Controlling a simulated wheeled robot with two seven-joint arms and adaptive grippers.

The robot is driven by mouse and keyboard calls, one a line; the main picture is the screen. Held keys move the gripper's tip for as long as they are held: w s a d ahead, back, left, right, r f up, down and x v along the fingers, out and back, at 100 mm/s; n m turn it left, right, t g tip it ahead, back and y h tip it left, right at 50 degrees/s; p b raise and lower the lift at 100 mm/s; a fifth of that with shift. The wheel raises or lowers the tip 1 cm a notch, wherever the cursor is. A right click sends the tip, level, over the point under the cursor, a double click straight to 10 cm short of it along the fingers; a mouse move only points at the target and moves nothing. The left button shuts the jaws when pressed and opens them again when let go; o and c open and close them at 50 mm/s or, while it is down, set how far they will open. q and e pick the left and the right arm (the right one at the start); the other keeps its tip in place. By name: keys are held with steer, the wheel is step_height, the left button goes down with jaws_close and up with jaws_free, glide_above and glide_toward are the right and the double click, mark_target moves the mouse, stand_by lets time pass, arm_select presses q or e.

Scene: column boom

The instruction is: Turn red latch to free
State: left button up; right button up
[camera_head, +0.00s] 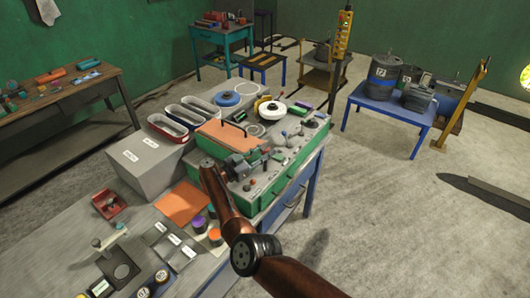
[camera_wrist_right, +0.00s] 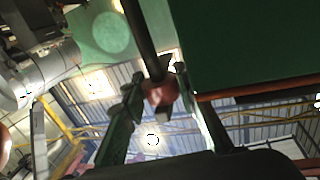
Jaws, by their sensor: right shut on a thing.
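A green machine panel (camera_head: 290,172) with knobs and small levers stands on the workbench. My right arm reaches over the bench from the bottom right, and my right gripper (camera_head: 262,158) is at the panel's front left part. In the right wrist view, the fingers of my right gripper (camera_wrist_right: 163,105) are closed around the reddish end (camera_wrist_right: 160,93) of a dark rod, which I take for the red latch. In the head view the held latch is hidden by the gripper, and its angle cannot be told. My left gripper is not in view.
An orange-topped block with a dark handle (camera_head: 222,136) stands close behind my gripper. A grey box (camera_head: 143,160), oval tins, a red tray (camera_head: 108,204) and small jars crowd the bench on the left. Open floor lies right of the bench.

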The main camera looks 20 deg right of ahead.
steer(key=shift+r, duration=0.15)
steer(key=o, duration=1.2)
steer(key=shift+c, duration=0.2)
steer(key=shift+a, duration=0.2)
steer(key=v, duration=1.1)
steer(key=shift+s+a, duration=0.15)
steer(key=shift+a, duration=0.05)
